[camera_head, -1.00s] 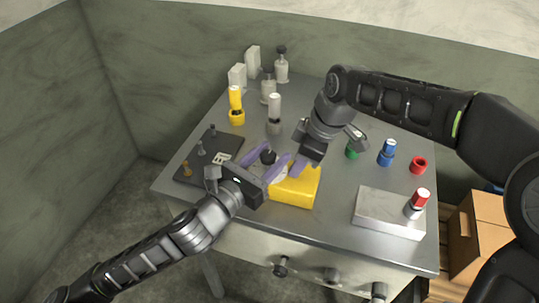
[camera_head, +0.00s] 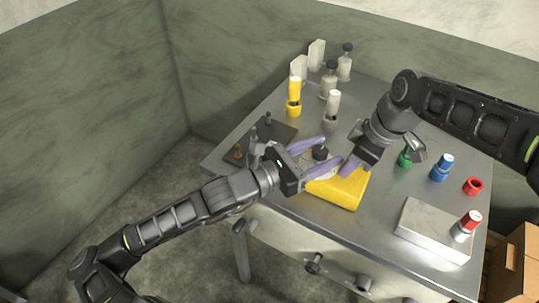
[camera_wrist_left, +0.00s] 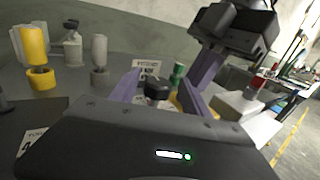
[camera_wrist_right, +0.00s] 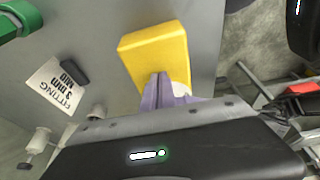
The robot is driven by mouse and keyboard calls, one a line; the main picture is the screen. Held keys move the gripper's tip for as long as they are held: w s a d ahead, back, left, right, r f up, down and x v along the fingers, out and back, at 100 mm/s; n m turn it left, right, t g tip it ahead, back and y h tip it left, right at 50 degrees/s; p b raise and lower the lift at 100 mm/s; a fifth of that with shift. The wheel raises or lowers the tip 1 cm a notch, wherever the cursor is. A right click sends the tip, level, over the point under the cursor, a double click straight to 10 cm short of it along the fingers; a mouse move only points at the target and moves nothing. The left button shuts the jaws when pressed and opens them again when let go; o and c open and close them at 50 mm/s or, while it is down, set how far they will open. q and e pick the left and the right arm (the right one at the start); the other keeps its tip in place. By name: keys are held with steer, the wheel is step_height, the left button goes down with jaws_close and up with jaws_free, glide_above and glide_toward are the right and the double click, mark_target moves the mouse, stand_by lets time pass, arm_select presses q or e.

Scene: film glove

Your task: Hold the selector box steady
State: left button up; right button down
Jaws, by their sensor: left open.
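The yellow box (camera_head: 338,188) lies near the table's front edge. I take it to be the selector box; it also shows in the right wrist view (camera_wrist_right: 155,55). A black knob (camera_head: 320,152) stands at its back left, beside a pale surface. My left gripper (camera_head: 313,157) is open, its purple fingers on either side of the knob. The left wrist view shows the knob (camera_wrist_left: 158,88) between those fingers, contact unclear. My right gripper (camera_head: 350,168) points down at the box's back edge. Its fingers (camera_wrist_right: 158,90) look closed together against or just over the box; nothing shows between them.
A dark plate (camera_head: 262,142) with small pegs lies at left. Yellow (camera_head: 294,97) and grey (camera_head: 332,108) capped cylinders stand behind. Green (camera_head: 405,158), blue (camera_head: 441,168) and red (camera_head: 473,186) parts stand at right. A metal block (camera_head: 432,230) is at the front right.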

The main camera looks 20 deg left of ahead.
arm_select(q)
steer(key=shift+f+m+g+h, duration=0.15)
steer(key=shift+m+g+h, duration=0.65)
steer(key=shift+m+g, duration=0.15)
steer(key=shift+d, duration=0.1)
steer(key=shift+w+m+g+h, duration=0.15)
steer(key=shift+m+g+h, duration=0.35)
steer(key=shift+g, duration=0.35)
steer(key=shift+a+m+g+h, duration=0.2)
steer(key=shift+m+g+h, duration=0.15)
steer(key=shift+g, duration=0.15)
steer(key=shift+m+g, duration=0.4)
steer(key=shift+h, duration=0.25)
steer(key=v, duration=1.2)
steer(key=shift+r, duration=0.25)
